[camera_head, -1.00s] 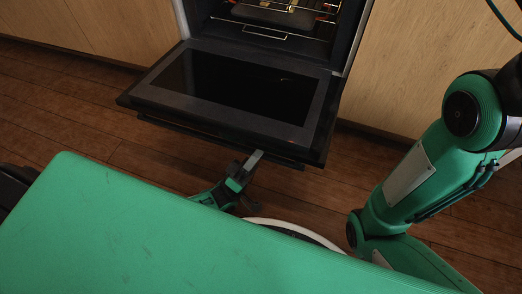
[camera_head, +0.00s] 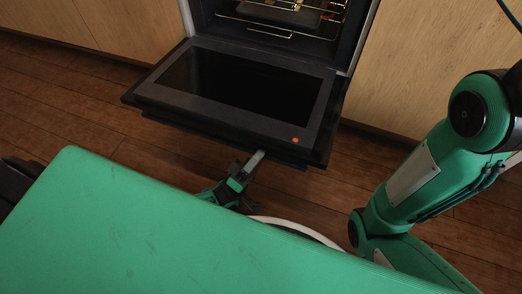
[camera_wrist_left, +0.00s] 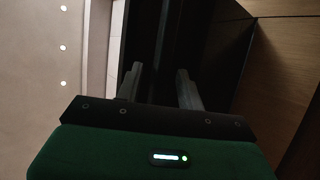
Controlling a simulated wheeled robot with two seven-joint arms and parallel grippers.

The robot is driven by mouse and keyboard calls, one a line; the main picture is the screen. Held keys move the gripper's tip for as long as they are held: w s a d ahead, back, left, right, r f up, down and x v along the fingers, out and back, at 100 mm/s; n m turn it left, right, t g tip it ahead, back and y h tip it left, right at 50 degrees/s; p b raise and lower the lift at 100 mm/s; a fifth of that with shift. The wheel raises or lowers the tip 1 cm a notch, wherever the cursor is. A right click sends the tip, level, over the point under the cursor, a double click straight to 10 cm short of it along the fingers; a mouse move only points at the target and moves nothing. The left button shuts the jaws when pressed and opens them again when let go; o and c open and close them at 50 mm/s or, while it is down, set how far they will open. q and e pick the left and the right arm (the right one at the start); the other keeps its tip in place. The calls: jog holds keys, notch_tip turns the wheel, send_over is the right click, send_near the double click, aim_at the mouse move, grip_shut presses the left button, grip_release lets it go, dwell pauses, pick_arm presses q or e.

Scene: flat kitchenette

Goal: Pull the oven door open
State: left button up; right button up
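The oven door (camera_head: 165,92) is black with a dark glass panel. In the head view it is folded down, close to flat, in front of the oven (camera_head: 205,20), whose cavity is exposed. A dark handle bar runs along the door's front edge. My left gripper (camera_head: 252,162) is at that edge, right of its middle; whether it touches the handle is unclear. In the left wrist view its two fingers (camera_wrist_left: 160,76) are apart, with dark bars beyond and between them and no clear grip. My right gripper is not in view.
Wire racks (camera_head: 270,20) and a tray show inside the oven. Wooden cabinet fronts (camera_head: 410,60) flank it. Brown plank floor (camera_head: 90,110) lies open left of the door. My green body fills the lower head view, and my arm stands at right.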

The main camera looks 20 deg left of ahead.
pick_arm(q)
jog(key=p+v, duration=0.1)
jog(key=v, duration=0.5)
jog(key=shift+s+f+p, duration=0.2)
jog(key=shift+f+p, duration=0.05)
jog(key=shift+p, duration=0.05)
jog(key=shift+a, duration=0.1)
jog(key=shift+s+a, duration=0.1)
